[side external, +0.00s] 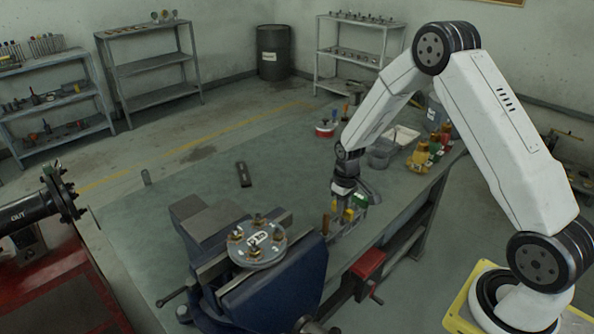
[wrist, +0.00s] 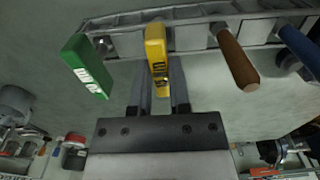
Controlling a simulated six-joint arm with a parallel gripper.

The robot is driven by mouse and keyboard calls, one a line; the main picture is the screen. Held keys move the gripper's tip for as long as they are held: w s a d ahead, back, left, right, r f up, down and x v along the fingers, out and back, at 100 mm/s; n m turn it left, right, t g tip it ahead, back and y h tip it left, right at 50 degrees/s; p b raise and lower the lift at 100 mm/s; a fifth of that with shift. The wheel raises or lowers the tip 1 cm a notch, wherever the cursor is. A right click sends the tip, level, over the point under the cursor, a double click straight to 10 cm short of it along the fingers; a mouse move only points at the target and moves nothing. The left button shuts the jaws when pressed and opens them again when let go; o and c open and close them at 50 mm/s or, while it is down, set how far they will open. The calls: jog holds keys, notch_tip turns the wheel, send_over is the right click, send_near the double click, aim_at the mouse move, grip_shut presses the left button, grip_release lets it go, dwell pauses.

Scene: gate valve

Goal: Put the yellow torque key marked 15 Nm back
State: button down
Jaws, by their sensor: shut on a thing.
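The yellow torque key (wrist: 157,58) is between the fingers of my gripper (wrist: 159,82), which is shut on it. Small dark print shows on its handle but is too small to read. Its upper end meets the metal rack (wrist: 195,33) in the wrist view; I cannot tell whether it is seated there. In the side view my gripper (side external: 346,190) is low over the bench edge, with the yellow key (side external: 349,215) beneath it. A green-handled key (wrist: 86,66) with white lettering is left of the yellow one.
A brown wooden handle (wrist: 234,56) and a blue handle (wrist: 300,50) stand in the rack to the right.

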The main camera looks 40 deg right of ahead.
jog(key=c, duration=0.6)
grip_release()
jog(key=shift+r, duration=6.15)
jog(key=shift+a, duration=0.15)
jog(key=s+a+t, duration=0.1)
jog(key=s+a, duration=0.3)
jog(key=s, duration=0.1)
jog(key=s+a, duration=0.4)
jog(key=s, duration=0.1)
jog(key=s+a+t, duration=0.1)
jog(key=s+a, duration=0.3)
jog(key=shift+s+a+r+t, duration=0.1)
jog(key=shift+s+r+t, duration=0.2)
jog(key=shift+s+r, duration=0.1)
